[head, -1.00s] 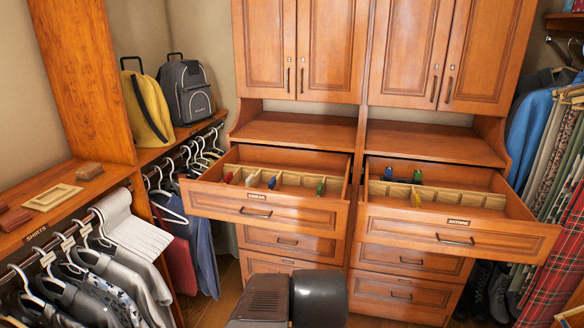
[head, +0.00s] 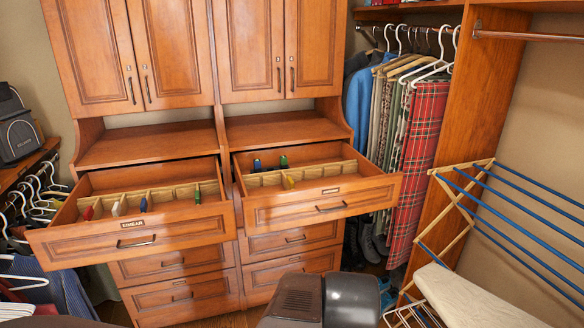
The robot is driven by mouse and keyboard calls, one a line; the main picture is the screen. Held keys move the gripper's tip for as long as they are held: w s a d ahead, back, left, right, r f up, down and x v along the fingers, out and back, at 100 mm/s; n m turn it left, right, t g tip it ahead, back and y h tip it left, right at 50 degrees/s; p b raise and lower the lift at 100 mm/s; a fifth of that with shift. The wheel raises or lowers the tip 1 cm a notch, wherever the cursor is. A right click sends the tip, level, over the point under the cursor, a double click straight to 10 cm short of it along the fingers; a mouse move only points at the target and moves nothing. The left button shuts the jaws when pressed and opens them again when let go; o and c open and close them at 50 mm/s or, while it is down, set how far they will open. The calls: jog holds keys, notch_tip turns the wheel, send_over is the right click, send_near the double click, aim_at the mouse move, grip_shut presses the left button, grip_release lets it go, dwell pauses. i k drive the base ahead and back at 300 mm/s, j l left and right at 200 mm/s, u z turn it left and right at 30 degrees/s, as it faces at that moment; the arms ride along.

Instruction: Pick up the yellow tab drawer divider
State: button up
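The yellow tab (head: 290,181) shows at the front of the wooden divider row in the open right drawer (head: 322,203). A blue tab (head: 257,165) and a green tab (head: 283,161) stand behind that row in the same drawer. The open left drawer (head: 136,234) holds a similar row with red (head: 88,213), white (head: 116,208), blue and green tabs. The lower part of the yellow-tabbed piece is too small to make out. My gripper is not in view; only dark parts of my own body show at the bottom centre.
Closed drawers (head: 171,265) lie under both open ones, and a counter ledge (head: 280,131) and closed cabinets are above. A folding drying rack (head: 500,215) and an ironing board (head: 480,300) stand at the right. Hanging clothes (head: 415,140) are right of the drawers.

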aim_at(287, 182)
jog(key=i+u, duration=0.15)
jog(key=i, duration=0.35)
jog(key=i+l+u, duration=0.2)
jog(key=i, duration=0.25)
jog(key=i+l+u, duration=0.15)
jog(key=i, duration=0.35)
